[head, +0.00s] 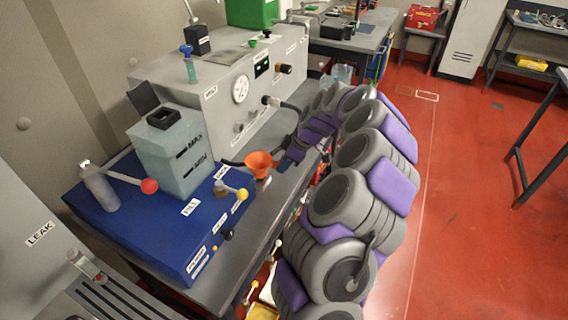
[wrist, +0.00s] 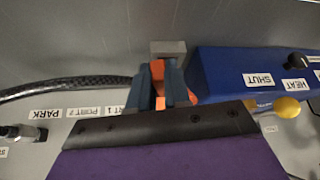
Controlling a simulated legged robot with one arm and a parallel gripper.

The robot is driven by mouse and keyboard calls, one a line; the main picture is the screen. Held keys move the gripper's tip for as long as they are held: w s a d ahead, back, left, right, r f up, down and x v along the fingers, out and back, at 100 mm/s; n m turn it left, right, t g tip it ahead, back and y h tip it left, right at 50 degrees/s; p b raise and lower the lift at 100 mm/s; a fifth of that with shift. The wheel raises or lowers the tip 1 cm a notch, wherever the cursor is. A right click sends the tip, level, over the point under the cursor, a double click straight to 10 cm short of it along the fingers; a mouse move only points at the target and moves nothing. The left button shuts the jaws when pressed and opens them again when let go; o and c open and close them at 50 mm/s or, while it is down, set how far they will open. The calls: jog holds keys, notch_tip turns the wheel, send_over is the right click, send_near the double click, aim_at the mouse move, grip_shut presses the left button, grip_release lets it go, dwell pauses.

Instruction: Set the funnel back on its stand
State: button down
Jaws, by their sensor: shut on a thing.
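An orange funnel (head: 260,160) shows in the head view beside the right edge of the blue base, with its wide mouth up. My gripper (head: 279,166) reaches it from the right and is shut on it. In the wrist view, orange parts of the funnel (wrist: 158,70) show between and beside the blue-grey fingers of my gripper (wrist: 160,82). A small grey block (wrist: 168,48) lies just beyond the fingertips; it may be the stand, but I cannot tell. My fingers hide much of the funnel, and whether it rests on anything is unclear.
The blue base (head: 150,215) carries a translucent tank (head: 175,150) and levers with red and yellow knobs. A grey machine with a gauge (head: 240,89) stands behind. A black hose (wrist: 70,88) runs close to my fingers, near the port labels.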

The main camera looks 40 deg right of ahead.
jog(key=shift+a+f, duration=0.2)
jog(key=shift+a, duration=0.25)
jog(key=shift+d+f+b, duration=0.3)
jog(key=shift+f, duration=0.35)
jog(key=shift+a, duration=0.15)
jog(key=c, duration=1)
grip_release()
jog(key=p+v, duration=0.3)
jog(key=v, duration=1.4)
jog(key=shift+d+r+p, duration=0.1)
jog(key=shift+d+p, duration=0.15)
jog(key=shift+p, duration=0.15)
